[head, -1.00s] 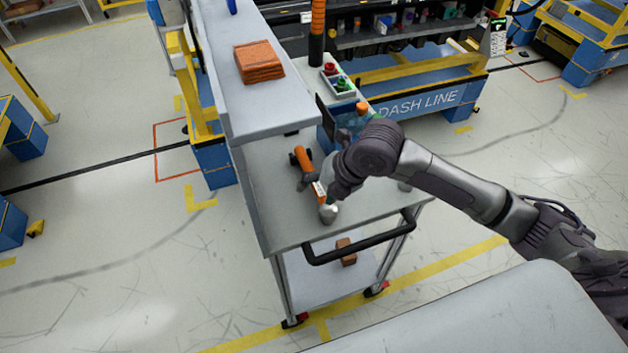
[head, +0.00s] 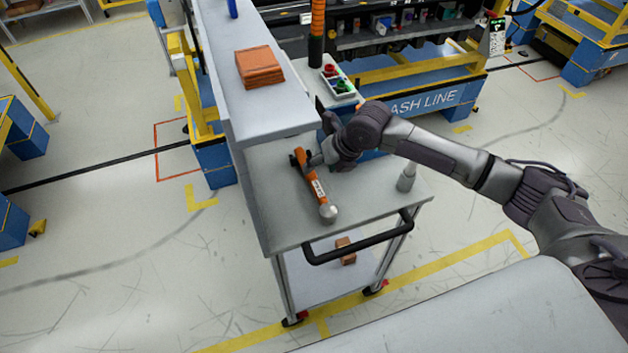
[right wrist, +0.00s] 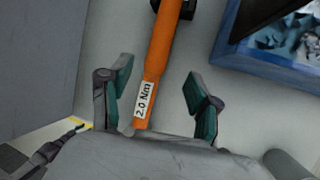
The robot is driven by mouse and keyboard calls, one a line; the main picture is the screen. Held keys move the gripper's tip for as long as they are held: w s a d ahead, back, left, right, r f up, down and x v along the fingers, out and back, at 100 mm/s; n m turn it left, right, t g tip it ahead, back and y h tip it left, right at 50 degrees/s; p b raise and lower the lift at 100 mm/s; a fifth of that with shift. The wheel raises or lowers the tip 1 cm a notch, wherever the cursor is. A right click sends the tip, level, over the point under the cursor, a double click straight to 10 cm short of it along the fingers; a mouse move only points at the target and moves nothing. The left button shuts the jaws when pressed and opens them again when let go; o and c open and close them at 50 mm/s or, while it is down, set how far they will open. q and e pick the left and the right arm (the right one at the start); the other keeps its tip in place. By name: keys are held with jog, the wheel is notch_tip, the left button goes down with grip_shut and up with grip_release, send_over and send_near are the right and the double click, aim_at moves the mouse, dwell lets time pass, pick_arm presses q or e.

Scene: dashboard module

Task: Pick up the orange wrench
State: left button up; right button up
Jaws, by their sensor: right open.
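The orange wrench (head: 308,173) lies on the grey top of the cart, with a dark head at its far end and a white label on its shaft. A silver round piece shows at its near end. In the right wrist view the wrench (right wrist: 163,52) runs between the spread fingers, and its label reads 2.0 Nm. My right gripper (right wrist: 159,70) is open, with a finger on either side of the shaft. In the head view the right gripper (head: 314,158) is near the dark head, partly hidden by its wrist. My left gripper is not in view.
A grey bottle-like object (head: 407,178) stands at the right of the cart top. A raised shelf (head: 275,105) with brown stacked pieces (head: 259,66) borders the cart's left side. A blue bin (right wrist: 268,55) lies right of the wrench. The cart has a black handle (head: 358,243).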

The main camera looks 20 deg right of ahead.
aim_at(313, 172)
jog(key=x, duration=0.2)
jog(key=p+x, duration=0.1)
jog(key=x, duration=0.2)
jog(key=shift+a+r, duration=0.15)
jog(key=shift+a, duration=0.05)
jog(key=shift+r, duration=0.1)
grip_shut()
